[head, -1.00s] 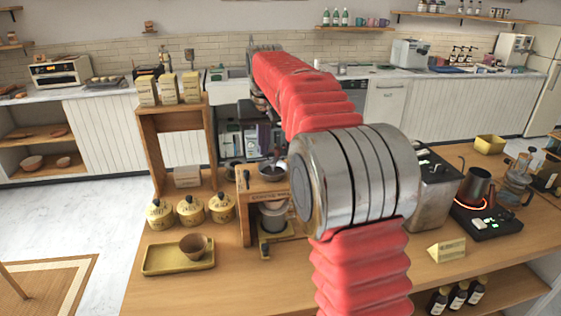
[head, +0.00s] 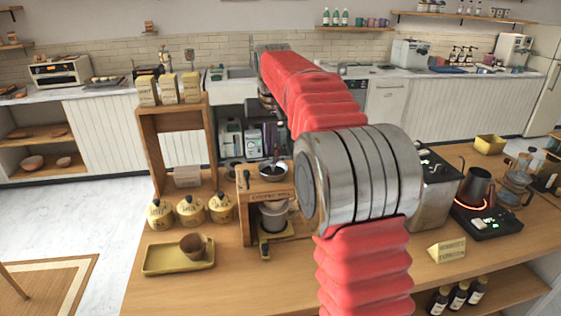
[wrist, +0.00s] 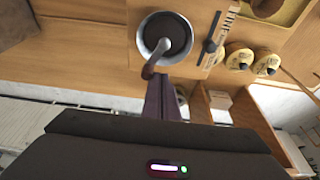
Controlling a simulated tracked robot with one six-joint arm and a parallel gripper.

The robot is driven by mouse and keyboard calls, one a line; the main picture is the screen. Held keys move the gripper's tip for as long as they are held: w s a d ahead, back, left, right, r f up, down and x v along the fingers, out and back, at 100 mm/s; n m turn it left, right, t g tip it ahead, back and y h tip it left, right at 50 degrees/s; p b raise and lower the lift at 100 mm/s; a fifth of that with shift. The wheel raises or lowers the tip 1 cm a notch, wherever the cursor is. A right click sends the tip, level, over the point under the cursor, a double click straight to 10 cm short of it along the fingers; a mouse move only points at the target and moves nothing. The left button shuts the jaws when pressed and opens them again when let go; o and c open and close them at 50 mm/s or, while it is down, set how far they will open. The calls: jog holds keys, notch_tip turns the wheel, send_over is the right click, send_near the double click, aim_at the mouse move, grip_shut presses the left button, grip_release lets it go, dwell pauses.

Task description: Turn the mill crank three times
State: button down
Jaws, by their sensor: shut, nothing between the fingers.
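The coffee mill (head: 270,186) is a wooden stand on the table with a round dark hopper on top and a metal cup (head: 274,216) below. Its crank (head: 273,166) sits over the hopper. In the wrist view I see the hopper (wrist: 146,38) from above, with the curved grey crank arm (wrist: 178,38) ending in a brown knob (wrist: 149,72) past the rim. My gripper (wrist: 163,80) is shut and empty, its dark fingers just beside the knob. I cannot tell whether they touch it. In the head view my red arm hides much of the area right of the mill.
Several yellow jars (head: 191,209) and a wooden shelf unit (head: 146,127) stand left of the mill. A yellow tray (head: 150,259) with a brown cup (head: 194,246) lies in front of them. A kettle (head: 475,187) stands on a glowing heater at the right.

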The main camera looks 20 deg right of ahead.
jog(key=shift+s+d, duration=0.25)
jog(key=shift+d, duration=0.5)
jog(key=shift+s+d, duration=0.6)
jog(key=shift+d, duration=0.05)
jog(key=shift+s+d, duration=0.3)
jog(key=shift+s, duration=0.35)
jog(key=shift+w, duration=0.25)
jog(key=shift+w, duration=0.3)
